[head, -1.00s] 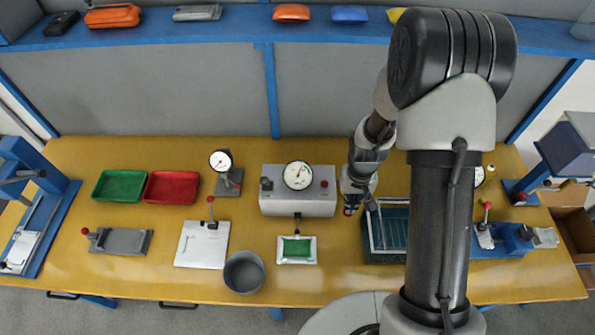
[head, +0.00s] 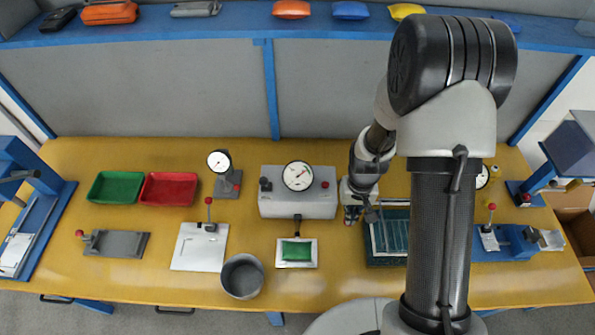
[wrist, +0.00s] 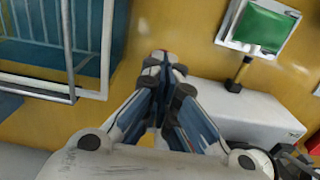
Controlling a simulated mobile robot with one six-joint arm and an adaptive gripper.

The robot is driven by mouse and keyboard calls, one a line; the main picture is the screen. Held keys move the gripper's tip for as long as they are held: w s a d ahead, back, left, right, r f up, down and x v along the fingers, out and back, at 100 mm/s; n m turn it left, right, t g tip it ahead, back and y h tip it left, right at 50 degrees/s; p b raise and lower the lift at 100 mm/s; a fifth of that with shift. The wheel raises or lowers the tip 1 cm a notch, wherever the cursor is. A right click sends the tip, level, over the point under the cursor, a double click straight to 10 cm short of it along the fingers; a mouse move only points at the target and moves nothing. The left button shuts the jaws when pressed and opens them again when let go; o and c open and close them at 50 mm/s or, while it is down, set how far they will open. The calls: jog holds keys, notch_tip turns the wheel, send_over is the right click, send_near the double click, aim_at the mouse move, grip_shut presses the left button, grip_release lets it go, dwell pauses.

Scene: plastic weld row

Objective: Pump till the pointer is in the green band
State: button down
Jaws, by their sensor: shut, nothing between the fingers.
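A grey box (head: 297,205) carries a round white dial (head: 297,175) with a thin pointer that seems to lean up and right. A green band cannot be made out at this size. The box has a dark knob at its left and a red button (head: 324,184) at its right. A green pad in a white frame (head: 296,252) lies in front, joined to the box by a short dark piece. My gripper (head: 353,216) is shut and empty, right of the box and apart from it.
The blue-green rack (head: 372,256) with a metal frame stands just right of and below my gripper. A grey cup (head: 242,276), a plate with a red-knobbed lever (head: 199,248), a second dial stand (head: 228,187) and green and red trays (head: 168,189) are left.

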jog(key=w+r+p, duration=0.3)
jog(key=r+p, duration=0.4)
jog(key=r, duration=0.3)
jog(key=shift+r, duration=0.1)
dwell(0.6)
jog(key=s+r+t+b, duration=0.1)
jog(key=s+r+b, duration=0.2)
jog(key=r, duration=0.5)
jog(key=s+r+t+b, duration=0.1)
jog(key=s+r+b, duration=0.2)
jog(key=r, duration=0.4)
jog(key=s+r+t+b, duration=0.2)
jog(key=s+b, duration=0.3)
jog(key=s, duration=1)
jog(key=shift+s+r+t+b, duration=0.3)
jog(key=shift+r, duration=0.55)
